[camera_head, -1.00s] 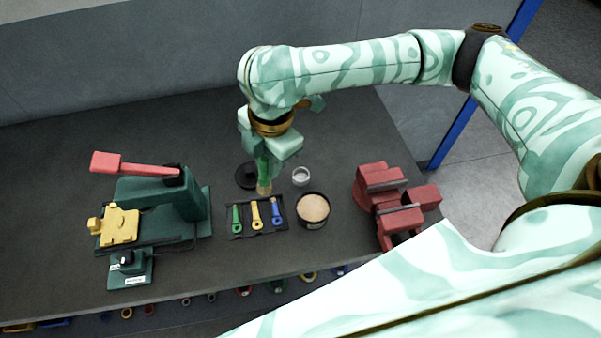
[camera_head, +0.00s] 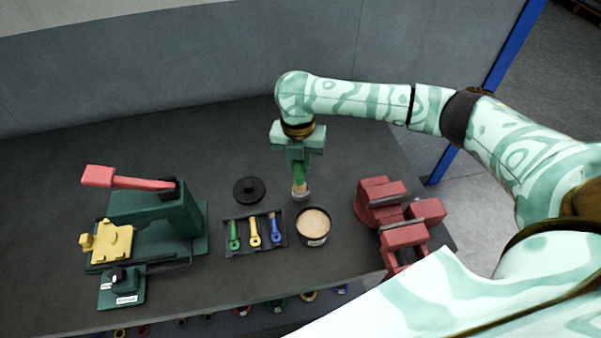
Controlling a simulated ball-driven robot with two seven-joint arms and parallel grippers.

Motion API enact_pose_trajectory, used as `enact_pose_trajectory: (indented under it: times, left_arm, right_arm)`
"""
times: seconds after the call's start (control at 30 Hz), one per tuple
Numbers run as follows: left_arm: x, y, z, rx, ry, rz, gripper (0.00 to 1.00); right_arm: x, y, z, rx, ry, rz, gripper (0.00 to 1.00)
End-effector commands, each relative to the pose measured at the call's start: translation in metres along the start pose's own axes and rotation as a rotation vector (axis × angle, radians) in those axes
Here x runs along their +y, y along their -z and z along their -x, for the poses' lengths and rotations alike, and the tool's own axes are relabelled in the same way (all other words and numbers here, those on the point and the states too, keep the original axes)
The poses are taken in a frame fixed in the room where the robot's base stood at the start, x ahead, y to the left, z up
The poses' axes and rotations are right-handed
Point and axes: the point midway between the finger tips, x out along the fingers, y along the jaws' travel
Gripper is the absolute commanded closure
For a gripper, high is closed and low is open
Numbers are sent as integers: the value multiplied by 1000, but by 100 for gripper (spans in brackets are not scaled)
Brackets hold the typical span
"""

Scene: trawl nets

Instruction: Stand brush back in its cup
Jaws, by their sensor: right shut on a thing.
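My right gripper (camera_head: 299,158) points down over the back middle of the bench, shut on the green handle of the brush (camera_head: 299,174). The brush hangs upright with its bristle end down. My left gripper is not in view.
A black tray (camera_head: 270,246) with green, yellow and blue tools lies in front, beside a round tub (camera_head: 314,226) with a tan top. A black disc (camera_head: 249,190) is to the left. A red vise (camera_head: 395,215) stands right, a green press (camera_head: 155,215) left.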

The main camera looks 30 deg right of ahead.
Motion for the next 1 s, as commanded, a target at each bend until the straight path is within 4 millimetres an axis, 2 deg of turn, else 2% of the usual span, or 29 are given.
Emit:
enact_pose_trajectory:
  times: [0.17, 0.3, 0.63, 0.67, 0.7, 0.73, 1.0]
  left_arm:
    - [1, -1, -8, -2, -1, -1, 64]
    - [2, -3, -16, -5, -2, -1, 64]
    - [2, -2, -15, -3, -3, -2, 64]
    - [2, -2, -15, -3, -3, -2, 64]
    - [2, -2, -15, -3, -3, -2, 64]
    - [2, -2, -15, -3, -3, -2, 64]
    - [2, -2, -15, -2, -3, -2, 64]
  right_arm:
    - [-3, -10, -15, 2, 0, -4, 100]
    - [-2, -9, -40, 2, 1, -1, 100]
    - [-2, -9, -42, -1, 0, 1, 100]
    - [-2, -9, -42, -1, 0, 1, 72]
    - [-2, -9, -42, -1, 0, 1, 61]
    - [-2, -9, -42, -1, 0, 1, 56]
    - [-2, -9, -41, -1, -1, 1, 56]
